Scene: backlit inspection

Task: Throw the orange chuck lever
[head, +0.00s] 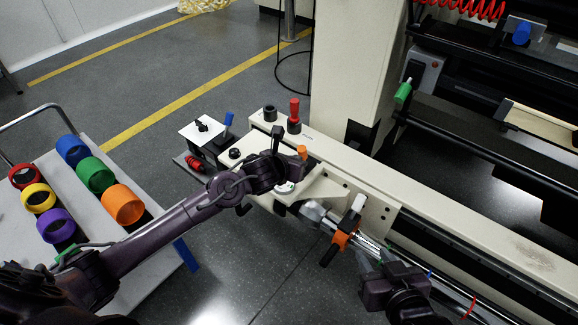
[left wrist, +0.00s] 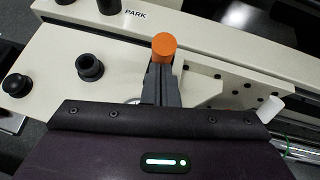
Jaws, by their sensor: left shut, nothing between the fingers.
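The orange chuck lever's round orange end (head: 301,152) stands up on the cream machine headstock in the head view. In the left wrist view the orange end (left wrist: 164,46) is right at the tips of my left gripper (left wrist: 162,74). The left fingers are shut together with nothing between them, and their tips overlap the lower edge of the orange end; I cannot tell whether they touch. The rest of the lever is hidden behind the fingers. In the head view my left gripper (head: 292,170) is beside the lever. My right gripper (head: 376,262) is low right; its jaws are unclear.
A black-and-orange part (head: 341,239) and a white-tipped handle (head: 356,205) sit by the bright bar. A red knob (head: 294,112) and black knobs, including one (left wrist: 89,67) in the left wrist view, rise from the headstock. A cart (head: 95,215) with coloured rings stands left.

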